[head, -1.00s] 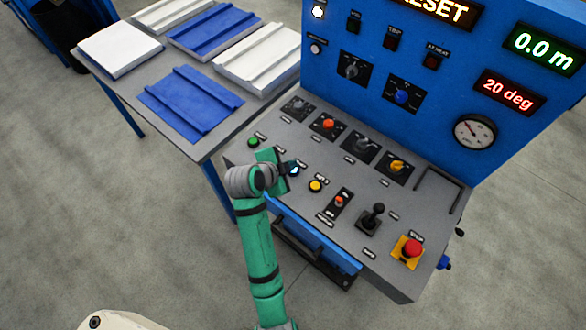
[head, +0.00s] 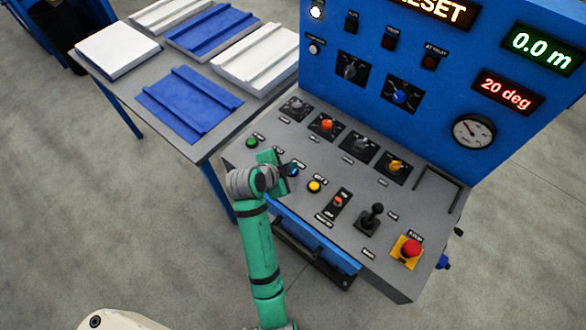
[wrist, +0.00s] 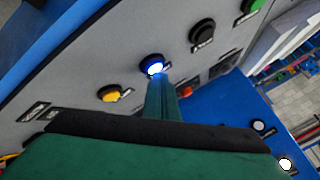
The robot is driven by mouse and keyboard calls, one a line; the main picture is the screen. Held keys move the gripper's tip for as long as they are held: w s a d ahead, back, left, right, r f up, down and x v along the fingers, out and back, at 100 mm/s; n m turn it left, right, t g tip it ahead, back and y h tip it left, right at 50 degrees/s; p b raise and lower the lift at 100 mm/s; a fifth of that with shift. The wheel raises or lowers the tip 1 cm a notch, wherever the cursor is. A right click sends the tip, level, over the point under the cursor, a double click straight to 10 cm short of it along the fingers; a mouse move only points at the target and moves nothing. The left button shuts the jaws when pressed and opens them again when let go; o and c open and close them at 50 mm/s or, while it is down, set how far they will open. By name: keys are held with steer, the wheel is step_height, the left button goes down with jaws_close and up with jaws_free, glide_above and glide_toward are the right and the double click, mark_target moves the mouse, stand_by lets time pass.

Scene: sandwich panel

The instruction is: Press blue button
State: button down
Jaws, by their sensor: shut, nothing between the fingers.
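The blue button (wrist: 153,65) glows with a bright blue-white light in the wrist view, set in a dark ring on the grey panel. In the head view the blue button (head: 294,172) shows as a small blue spot beside my gripper (head: 287,170). In the wrist view the shut, empty green fingers (wrist: 160,84) reach up to the lower edge of the button. They look to be at or very near it; I cannot tell whether they touch.
On the sloping panel, a yellow button (head: 315,186) lies to the right of the blue one and a green button (head: 252,142) to the left. A joystick (head: 372,215) and a red emergency stop (head: 411,247) are farther right. A table with panels (head: 190,103) stands at left.

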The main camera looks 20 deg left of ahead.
steer(key=shift+s+a+f, duration=0.2)
steer(key=shift+f, duration=0.05)
steer(key=shift+d+r, duration=0.1)
steer(key=shift+r, duration=0.05)
stand_by(0.4)
steer(key=shift+r, duration=0.75)
steer(key=shift+w, duration=0.1)
steer(key=shift+r, duration=2.5)
